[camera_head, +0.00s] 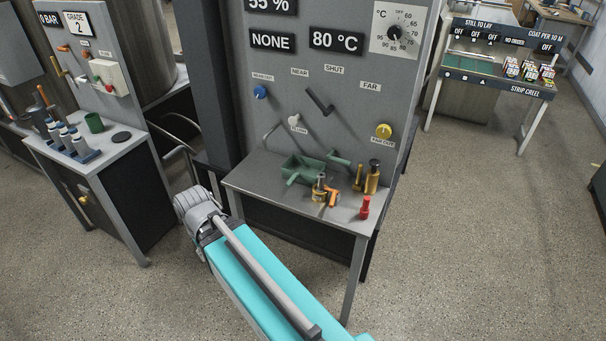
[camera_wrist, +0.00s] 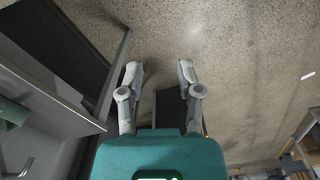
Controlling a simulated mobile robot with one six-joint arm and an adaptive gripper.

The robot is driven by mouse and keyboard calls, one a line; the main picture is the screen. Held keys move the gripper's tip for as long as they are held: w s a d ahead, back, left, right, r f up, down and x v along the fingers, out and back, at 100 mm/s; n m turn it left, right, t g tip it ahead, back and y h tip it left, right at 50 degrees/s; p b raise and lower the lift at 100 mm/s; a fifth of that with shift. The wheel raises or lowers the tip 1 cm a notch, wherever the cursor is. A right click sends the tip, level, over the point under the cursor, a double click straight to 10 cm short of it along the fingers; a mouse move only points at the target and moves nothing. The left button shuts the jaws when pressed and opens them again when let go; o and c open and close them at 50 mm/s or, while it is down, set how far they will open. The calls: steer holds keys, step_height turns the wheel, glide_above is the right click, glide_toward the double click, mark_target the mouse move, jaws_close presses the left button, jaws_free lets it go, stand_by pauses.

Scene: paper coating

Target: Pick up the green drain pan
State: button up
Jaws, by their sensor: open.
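The green drain pan (camera_head: 303,168) sits on the grey metal table (camera_head: 258,168) below the control panel in the head view. It is a shallow box with green handle-like parts sticking out. My gripper (camera_wrist: 160,67) is open and empty in the wrist view, with its two fingers apart over bare floor. In the head view my arm ends left of the table's front left corner, apart from the pan, and the fingers cannot be made out. A green object (camera_wrist: 12,112) shows at the left edge of the wrist view; I cannot tell whether it is the pan.
Brass fittings (camera_head: 372,178), an orange-handled valve (camera_head: 331,195) and a red piece (camera_head: 365,207) stand right of the pan. A black lever (camera_head: 320,102) and knobs project from the panel above.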

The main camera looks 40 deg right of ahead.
steer(key=w+d+n+t+h+b, duration=0.2)
steer(key=w+d+n+h+b, duration=0.2)
steer(key=d, duration=0.7)
steer(key=w+d+f+n+t+h+b, duration=0.1)
steer(key=w+d+n+h+b, duration=0.3)
steer(key=w+d+n, duration=0.5)
steer(key=w+d+f+n+t+h+b, duration=0.1)
steer(key=w+d+n+h+b, duration=0.3)
steer(key=d+n, duration=0.5)
steer(key=shift+w+d+f+n+t+b, duration=0.3)
steer(key=shift+w+d+t+b, duration=0.6)
steer(key=shift+w+d, duration=1.15)
steer(key=shift+s+d, duration=0.45)
steer(key=shift+d, duration=0.05)
steer(key=b+x, duration=0.3)
steer(key=x, duration=0.4)
steer(key=shift+w+d+f, duration=0.15)
steer(key=shift+d+f, duration=0.05)
steer(key=shift+d, duration=0.5)
